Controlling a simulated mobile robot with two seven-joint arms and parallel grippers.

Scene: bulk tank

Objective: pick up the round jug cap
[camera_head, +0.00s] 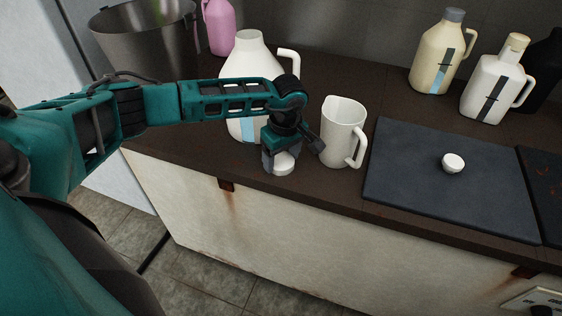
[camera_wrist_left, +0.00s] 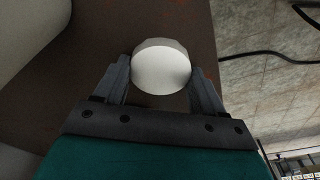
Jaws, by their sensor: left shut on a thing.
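A white round jug cap (camera_head: 283,164) is near the front edge of the dark brown counter, between the fingers of my left gripper (camera_head: 282,158). In the left wrist view the cap (camera_wrist_left: 161,62) fills the gap, with one grey finger on each side. My left gripper is shut on it and points down. I cannot tell whether the cap touches the counter. A large white jug (camera_head: 249,62) with a handle stands just behind my left arm, which hides part of it. My right gripper is not in view.
A white pitcher (camera_head: 341,128) stands close to the right of my left gripper. A second small white cap (camera_head: 453,163) lies on a dark mat (camera_head: 410,190). A cream jug (camera_head: 436,55) and a white jug (camera_head: 492,88) stand at the back right. A metal bucket (camera_head: 146,45) is back left.

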